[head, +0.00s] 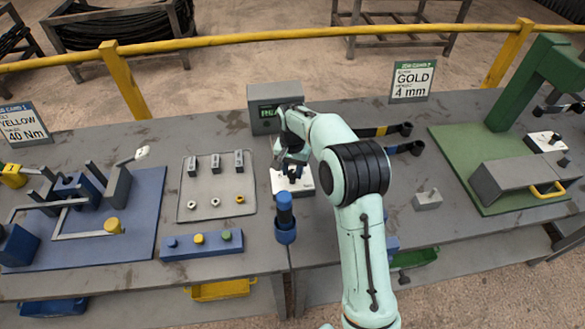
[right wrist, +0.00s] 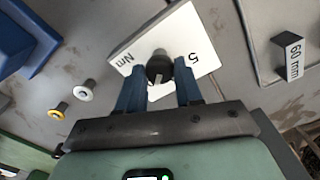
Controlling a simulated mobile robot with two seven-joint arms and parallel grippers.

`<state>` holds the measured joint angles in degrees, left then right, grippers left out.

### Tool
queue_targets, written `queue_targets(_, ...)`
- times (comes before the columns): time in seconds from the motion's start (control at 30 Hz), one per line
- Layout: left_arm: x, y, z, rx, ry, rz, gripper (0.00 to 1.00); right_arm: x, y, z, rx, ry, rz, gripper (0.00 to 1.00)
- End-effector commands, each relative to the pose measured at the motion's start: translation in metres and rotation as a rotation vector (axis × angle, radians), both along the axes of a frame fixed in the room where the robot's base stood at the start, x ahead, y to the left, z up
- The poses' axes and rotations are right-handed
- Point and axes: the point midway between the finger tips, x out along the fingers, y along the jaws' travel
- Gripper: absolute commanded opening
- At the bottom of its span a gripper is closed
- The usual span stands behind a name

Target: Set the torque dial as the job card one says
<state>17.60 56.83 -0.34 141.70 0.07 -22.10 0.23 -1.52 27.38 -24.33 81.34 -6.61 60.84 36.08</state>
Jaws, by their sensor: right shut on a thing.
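Job card one (head: 24,124) stands at the far left and reads YELLOW and 40 Nm. The torque dial is a dark round knob (right wrist: 159,67) on a white plate (right wrist: 133,50) marked 5 and Nm in the right wrist view. The plate (head: 304,187) lies mid-table in the head view. My right gripper (right wrist: 161,82) is shut on the knob, one blue finger on each side. A pale pointer mark shows on the knob between the fingers. Other scale marks are hidden by my gripper or out of frame. My left gripper is not in view.
A dark display box (head: 272,97) stands behind the dial. A blue cylindrical holder (head: 285,232) is just in front. A grey tray (head: 232,207) with blocks and washers is to the left. A second card (head: 411,80) reads GOLD 4 mm. A green press (head: 515,95) stands right.

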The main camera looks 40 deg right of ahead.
Motion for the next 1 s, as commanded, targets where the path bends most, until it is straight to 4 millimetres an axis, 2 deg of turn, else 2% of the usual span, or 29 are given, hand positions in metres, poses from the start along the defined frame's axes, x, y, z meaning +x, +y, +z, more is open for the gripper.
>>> queue_targets(0.4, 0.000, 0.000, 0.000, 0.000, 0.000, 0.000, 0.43, 0.000, 0.001, -0.001, 0.001, 0.002, -0.008, 0.05)
queue_targets(0.43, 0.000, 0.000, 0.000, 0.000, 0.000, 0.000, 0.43, 0.000, 0.001, -0.001, 0.001, 0.002, -0.008, 0.45)
queue_targets(0.5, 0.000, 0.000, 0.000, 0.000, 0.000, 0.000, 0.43, 0.000, 0.000, -0.001, 0.001, 0.002, -0.007, 0.61)
queue_targets(0.83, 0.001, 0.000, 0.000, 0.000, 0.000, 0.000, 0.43, 0.000, 0.000, 0.003, 0.001, -0.001, -0.006, 0.61)
queue_targets(1.0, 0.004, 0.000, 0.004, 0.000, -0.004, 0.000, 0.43, 0.001, 0.000, 0.026, -0.001, -0.004, -0.005, 0.61)
